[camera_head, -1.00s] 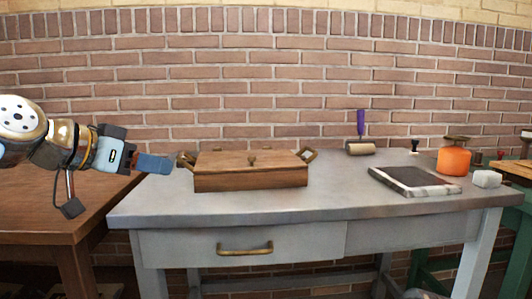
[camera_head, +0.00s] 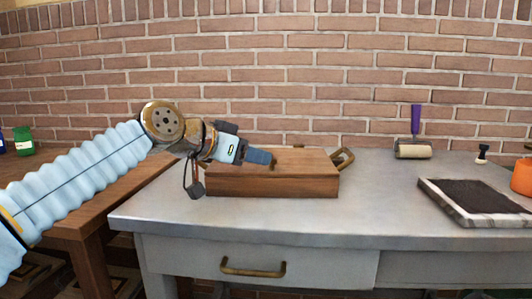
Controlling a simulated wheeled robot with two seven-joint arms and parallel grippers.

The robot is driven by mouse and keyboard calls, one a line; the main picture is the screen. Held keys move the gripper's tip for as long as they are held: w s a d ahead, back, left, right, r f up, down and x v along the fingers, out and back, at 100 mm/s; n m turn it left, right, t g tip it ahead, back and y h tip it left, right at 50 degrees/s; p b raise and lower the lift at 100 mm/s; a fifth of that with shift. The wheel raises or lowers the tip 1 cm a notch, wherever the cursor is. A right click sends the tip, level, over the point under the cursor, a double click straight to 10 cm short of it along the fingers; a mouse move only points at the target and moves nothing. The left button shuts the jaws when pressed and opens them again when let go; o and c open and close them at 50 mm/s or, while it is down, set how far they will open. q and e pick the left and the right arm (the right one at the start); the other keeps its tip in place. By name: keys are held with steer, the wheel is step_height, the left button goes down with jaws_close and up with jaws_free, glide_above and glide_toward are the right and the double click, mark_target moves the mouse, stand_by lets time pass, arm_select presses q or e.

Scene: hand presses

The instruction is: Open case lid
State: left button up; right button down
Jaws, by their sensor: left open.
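The wooden case (camera_head: 290,182) sits on the grey table, towards the back left of its top. Its lid looks shut. A brass handle (camera_head: 343,158) stands out at its right end; the left end is hidden behind my gripper. My left gripper (camera_head: 268,157) reaches in from the left, with its blue fingers over or in front of the left part of the lid. It is open, and nothing shows held in it. I cannot tell whether the fingers touch the lid. My right gripper is not in view.
The grey table (camera_head: 220,222) has a drawer with a brass pull (camera_head: 253,268). To the right are a purple-handled roller (camera_head: 414,140), a dark slab with a pale frame (camera_head: 478,200), a small stamp (camera_head: 482,153) and an orange object (camera_head: 522,177). A brown table (camera_head: 95,188) stands left.

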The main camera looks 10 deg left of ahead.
mark_target(265, 172)
arm_select(q)
steer(key=x, duration=0.4)
steer(key=shift+w+f, duration=0.1)
jaws_close()
